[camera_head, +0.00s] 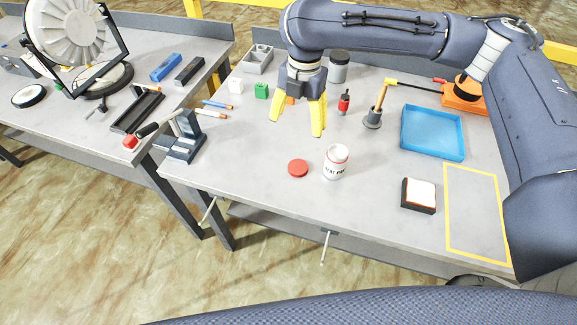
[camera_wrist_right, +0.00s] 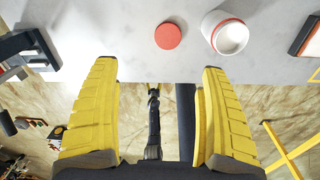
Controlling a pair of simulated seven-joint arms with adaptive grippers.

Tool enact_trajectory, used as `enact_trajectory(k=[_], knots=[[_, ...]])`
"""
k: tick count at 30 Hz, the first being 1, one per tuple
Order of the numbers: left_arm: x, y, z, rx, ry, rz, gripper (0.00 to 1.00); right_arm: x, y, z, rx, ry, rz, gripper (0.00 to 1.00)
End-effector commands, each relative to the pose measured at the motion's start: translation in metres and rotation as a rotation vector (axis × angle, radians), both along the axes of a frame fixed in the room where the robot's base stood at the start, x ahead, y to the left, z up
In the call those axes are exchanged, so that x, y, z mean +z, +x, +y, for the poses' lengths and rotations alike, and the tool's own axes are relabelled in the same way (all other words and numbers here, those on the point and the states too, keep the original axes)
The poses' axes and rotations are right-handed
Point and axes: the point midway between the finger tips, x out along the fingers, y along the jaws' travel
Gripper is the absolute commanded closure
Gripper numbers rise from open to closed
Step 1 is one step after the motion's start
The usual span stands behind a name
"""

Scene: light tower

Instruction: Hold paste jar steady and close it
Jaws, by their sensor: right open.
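The white paste jar (camera_head: 337,167) stands upright and open on the grey bench, with lettering on its side. My left gripper is in neither view.
A blue tray (camera_head: 433,132), a brush-like sponge block (camera_head: 418,196) and a yellow-outlined area (camera_head: 477,215) lie to the right. The bench in front is clear.

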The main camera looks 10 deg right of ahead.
Motion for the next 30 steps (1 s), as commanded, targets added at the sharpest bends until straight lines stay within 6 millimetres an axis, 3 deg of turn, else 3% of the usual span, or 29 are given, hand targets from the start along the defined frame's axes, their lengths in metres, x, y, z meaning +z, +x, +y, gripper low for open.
enact_trajectory(k=[6, 19, 23, 30], knots=[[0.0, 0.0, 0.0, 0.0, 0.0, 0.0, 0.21, 0.001, -0.012, -0.006, 0.103, -0.056, -0.009, 0.21], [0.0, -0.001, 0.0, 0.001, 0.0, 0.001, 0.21, -0.002, -0.012, -0.006, 0.11, -0.06, -0.009, 0.21], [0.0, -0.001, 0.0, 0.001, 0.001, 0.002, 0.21, -0.014, -0.013, -0.006, 0.109, -0.058, -0.006, 0.21], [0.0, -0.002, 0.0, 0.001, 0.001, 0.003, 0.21, -0.054, -0.014, -0.006, 0.109, -0.058, -0.005, 0.21]])
